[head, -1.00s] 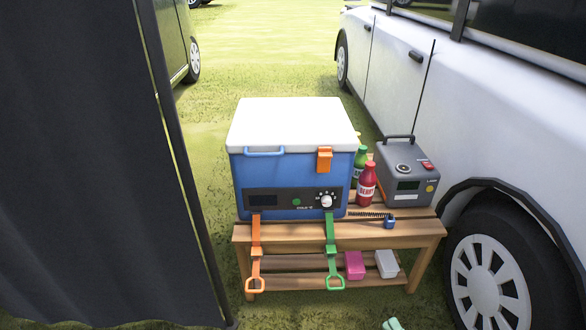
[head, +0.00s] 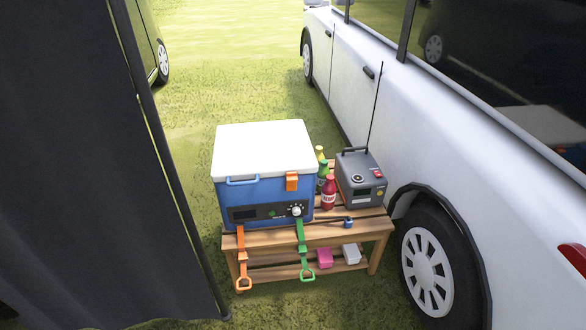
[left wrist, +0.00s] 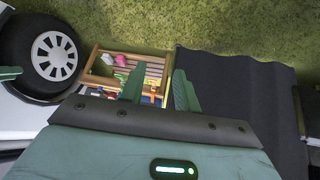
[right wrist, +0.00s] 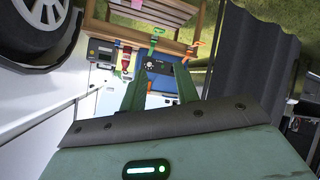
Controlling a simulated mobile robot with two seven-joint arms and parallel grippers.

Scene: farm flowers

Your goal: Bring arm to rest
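Neither gripper shows in the head view. In the left wrist view, my left gripper (left wrist: 159,92) has its two green fingers spread apart with nothing held between them. In the right wrist view, my right gripper (right wrist: 161,88) also has its fingers spread apart and holds nothing. The blue cooler (head: 231,197) with its closed white lid lies beyond the right gripper's fingers in that view, apart from them. A green piece at the left edge of the left wrist view looks like part of my other gripper.
The cooler, bottles (head: 329,193) and a grey radio box (head: 361,182) stand on a wooden bench (head: 335,235). A pink box (head: 324,258) and a white box (head: 351,253) sit on its lower shelf. A white van (head: 450,150) stands right, a dark curtain (head: 70,180) left.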

